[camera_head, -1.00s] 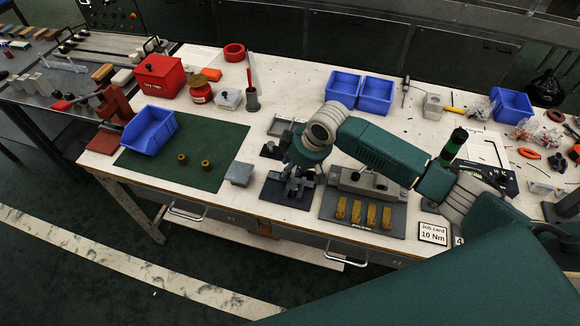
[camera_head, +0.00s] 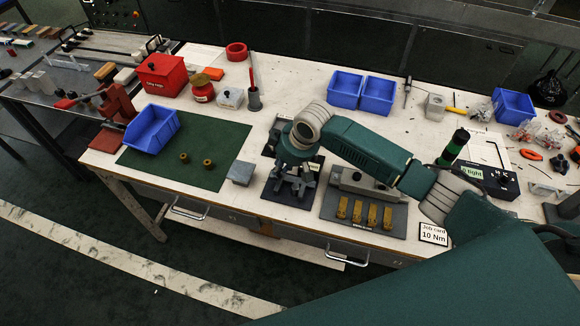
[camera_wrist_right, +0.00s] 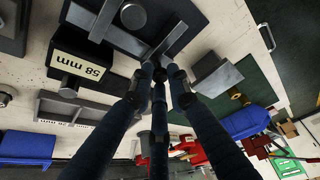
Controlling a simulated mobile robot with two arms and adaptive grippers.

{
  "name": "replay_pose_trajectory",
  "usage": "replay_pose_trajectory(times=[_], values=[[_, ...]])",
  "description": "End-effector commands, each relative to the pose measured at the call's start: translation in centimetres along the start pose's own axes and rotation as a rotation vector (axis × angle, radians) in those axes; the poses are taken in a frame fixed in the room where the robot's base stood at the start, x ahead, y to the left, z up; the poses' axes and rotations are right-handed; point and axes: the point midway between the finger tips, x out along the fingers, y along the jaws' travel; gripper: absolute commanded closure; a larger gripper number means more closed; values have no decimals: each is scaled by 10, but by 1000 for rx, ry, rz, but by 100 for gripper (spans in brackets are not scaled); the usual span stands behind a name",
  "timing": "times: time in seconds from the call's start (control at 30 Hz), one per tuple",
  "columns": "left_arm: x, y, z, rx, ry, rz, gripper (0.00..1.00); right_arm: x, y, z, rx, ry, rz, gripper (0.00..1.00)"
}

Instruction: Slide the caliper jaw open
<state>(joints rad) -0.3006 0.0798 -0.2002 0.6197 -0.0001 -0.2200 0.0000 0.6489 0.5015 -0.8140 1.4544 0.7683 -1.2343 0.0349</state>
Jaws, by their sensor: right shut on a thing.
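The caliper (camera_wrist_right: 112,38) is a grey metal fixture on a dark mat. In the head view it is mostly hidden under my right gripper (camera_head: 292,190). In the right wrist view, the dark blue fingers of the gripper (camera_wrist_right: 162,75) come together at a thin grey upright plate, the caliper jaw (camera_wrist_right: 172,42), and are shut on it. A round knob (camera_wrist_right: 133,16) and a block with a "58 mm" label (camera_wrist_right: 80,56) sit left of the fingers. How far the jaw is open is hard to tell. My left gripper is in neither current view.
A grey block (camera_head: 241,172) stands just left of the caliper mat. To the right is a fixture mat (camera_head: 330,207) with several brass pieces. A green mat (camera_head: 222,160) with two brass rings and a blue bin (camera_head: 151,129) lies further left.

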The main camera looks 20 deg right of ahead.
Motion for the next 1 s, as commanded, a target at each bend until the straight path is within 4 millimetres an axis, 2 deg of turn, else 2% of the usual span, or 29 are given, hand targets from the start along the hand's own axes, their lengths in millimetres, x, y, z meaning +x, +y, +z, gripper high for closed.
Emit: replay_pose_trajectory(times=[0.03,0.3,0.33,0.4,0.77,0.87,1.0], values=[[-1,0,1,0,-1,0,100,-1,0,-5,0,6,2,100],[0,0,1,0,-1,0,100,-1,0,-6,-1,6,4,100],[0,0,1,0,-1,0,100,-1,1,-6,-1,6,4,78],[0,0,1,0,-1,0,100,-1,1,-6,-1,5,4,65],[0,-2,0,0,0,-2,100,-4,0,-4,-1,4,2,65],[0,-2,0,0,0,-2,100,-16,0,-4,-2,4,2,65],[0,-1,0,0,1,-1,100,-44,1,-5,-3,5,4,65]])
